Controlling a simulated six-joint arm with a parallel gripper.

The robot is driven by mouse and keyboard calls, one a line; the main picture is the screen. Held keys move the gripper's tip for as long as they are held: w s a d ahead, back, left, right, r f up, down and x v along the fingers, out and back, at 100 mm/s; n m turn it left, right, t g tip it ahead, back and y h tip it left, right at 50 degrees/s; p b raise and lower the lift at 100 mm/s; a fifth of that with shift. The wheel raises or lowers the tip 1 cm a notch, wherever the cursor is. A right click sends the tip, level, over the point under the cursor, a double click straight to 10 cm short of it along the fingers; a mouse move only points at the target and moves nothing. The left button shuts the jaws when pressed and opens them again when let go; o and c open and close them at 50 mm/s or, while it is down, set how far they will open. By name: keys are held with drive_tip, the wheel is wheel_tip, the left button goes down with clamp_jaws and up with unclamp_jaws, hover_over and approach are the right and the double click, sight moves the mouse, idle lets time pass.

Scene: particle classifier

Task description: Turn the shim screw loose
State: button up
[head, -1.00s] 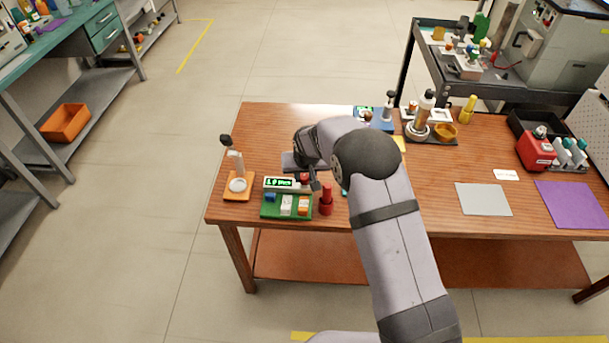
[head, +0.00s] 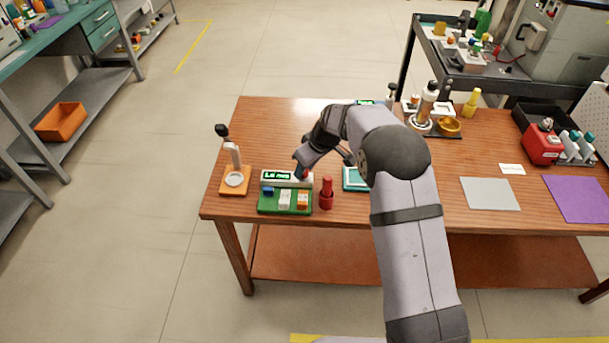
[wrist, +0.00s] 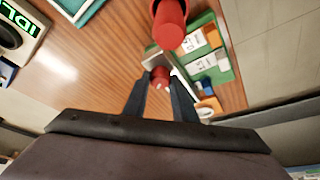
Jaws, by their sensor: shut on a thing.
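A small grey box (head: 268,176) with a green lit display stands on the wooden table in the head view. The lettering on the display is too small to read surely. A red knob, seemingly the shim screw, shows in the wrist view (wrist: 160,76) in front of a pale panel, between my two dark fingertips. My gripper (wrist: 161,82) is shut on this red knob. In the head view my gripper (head: 303,171) is at the right end of the box and largely hides the knob.
A green tray (head: 263,209) with blue, white and orange blocks lies in front of the box. A red bottle-shaped thing (head: 326,194) stands close to its right. An orange stand (head: 235,187) is at the left, a teal-framed panel (head: 353,186) to the right.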

drive_tip(key=n+b, duration=0.1)
drive_tip(key=n, duration=0.1)
drive_tip(key=n+g+y+b, duration=0.1)
drive_tip(key=n, duration=0.1)
drive_tip(key=shift+w+d+n+g, duration=0.1)
drive_tip(key=shift+w+n+g, duration=0.05)
drive_tip(key=shift+n+g, duration=0.2)
drive_tip(key=n+g+p, duration=0.1)
drive_tip(key=n, duration=0.1)
drive_tip(key=shift+w+r+n, duration=0.1)
drive_tip(key=shift+n, duration=0.25)
drive_tip(key=shift+n+g+p, duration=0.45)
drive_tip(key=shift+n+p, duration=0.45)
drive_tip(key=shift+n, duration=0.5)
drive_tip(key=o, duration=1)
drive_tip(key=shift+o, duration=0.2)
drive_tip(key=v, duration=0.7)
